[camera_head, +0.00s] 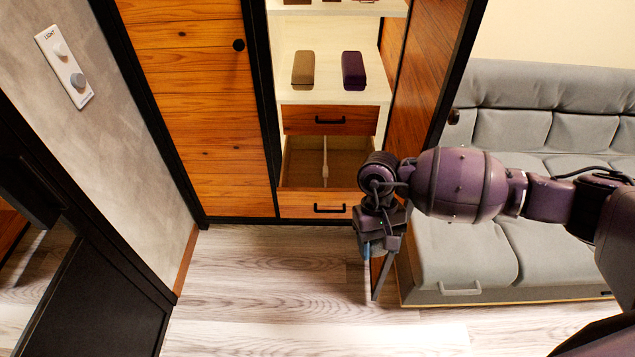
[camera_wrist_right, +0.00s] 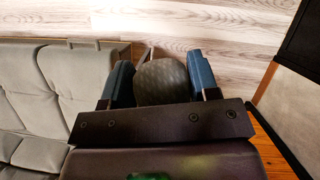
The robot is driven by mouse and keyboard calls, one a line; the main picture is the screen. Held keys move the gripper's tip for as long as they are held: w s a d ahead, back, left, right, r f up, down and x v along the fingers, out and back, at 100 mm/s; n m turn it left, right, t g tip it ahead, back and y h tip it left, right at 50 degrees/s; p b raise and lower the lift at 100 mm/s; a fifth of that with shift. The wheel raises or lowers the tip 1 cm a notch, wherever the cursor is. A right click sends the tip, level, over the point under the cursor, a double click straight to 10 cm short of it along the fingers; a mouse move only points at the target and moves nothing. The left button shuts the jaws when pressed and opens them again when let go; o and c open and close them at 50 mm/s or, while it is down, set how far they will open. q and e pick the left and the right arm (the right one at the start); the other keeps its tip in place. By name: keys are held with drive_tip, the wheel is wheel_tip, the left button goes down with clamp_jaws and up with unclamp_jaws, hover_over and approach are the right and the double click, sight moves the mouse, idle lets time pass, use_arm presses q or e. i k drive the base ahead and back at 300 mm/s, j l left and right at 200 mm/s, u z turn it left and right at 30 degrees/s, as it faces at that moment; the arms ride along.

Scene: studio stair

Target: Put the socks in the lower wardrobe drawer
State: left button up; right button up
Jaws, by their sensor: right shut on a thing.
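My right gripper (camera_head: 376,262) hangs over the floor, in front of and to the right of the lower wardrobe drawer. In the right wrist view its blue-padded fingers (camera_wrist_right: 162,82) are shut on a dark grey-olive rounded bundle (camera_wrist_right: 160,85), which looks like the socks. The bundle is hard to make out in the head view, where the gripper hides it. The lower wardrobe drawer (camera_head: 312,207) is pulled open. Its inside shows a thin upright divider and no socks in the visible part. My left gripper is not in view.
The upper drawer (camera_head: 330,121) is shut. A tan case (camera_head: 303,70) and a purple case (camera_head: 353,71) lie on the shelf above. The open wardrobe door (camera_head: 425,65) stands at the right. A grey sofa (camera_head: 455,250) is right of the gripper. Floor (camera_head: 270,290) in front is clear.

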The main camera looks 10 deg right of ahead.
sight(303, 185)
drive_tip(key=i+j, duration=0.15)
drive_tip(key=j, duration=0.2)
drive_tip(key=i+j, duration=0.2)
drive_tip(key=j, duration=0.2)
drive_tip(key=i+j, duration=0.15)
drive_tip(key=j, duration=0.2)
